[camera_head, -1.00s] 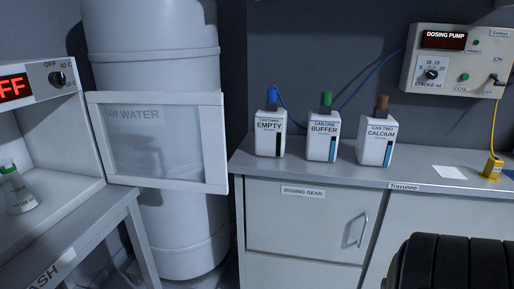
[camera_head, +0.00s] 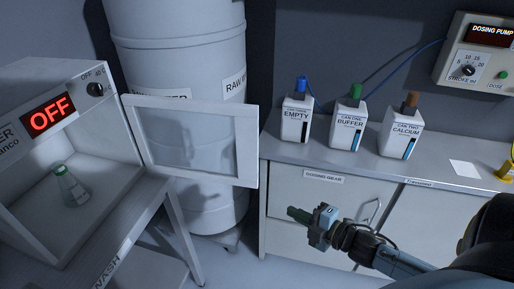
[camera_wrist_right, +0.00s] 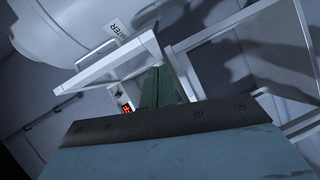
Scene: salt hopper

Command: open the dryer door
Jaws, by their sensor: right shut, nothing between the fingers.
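The dryer (camera_head: 72,160) is at the left in the head view, with a lit red OFF display (camera_head: 48,117) and a dark knob. Its white-framed, see-through door (camera_head: 245,145) stands wide open, swung out to the right in front of the water tank. The open chamber shows a flask with a green cap (camera_head: 70,185) inside. My right gripper (camera_head: 294,213) is shut and empty, right of and below the door's free edge, apart from it in the head view. Its greenish fingers (camera_wrist_right: 158,88) show together in the wrist view. My left gripper is not in view.
A raw water tank (camera_head: 180,55) stands behind the door. The counter (camera_head: 380,168) at right holds three labelled cans, below a dosing pump (camera_head: 478,60). A cabinet with a bar handle (camera_head: 372,212) is behind my right gripper. Floor shows between bench and cabinet.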

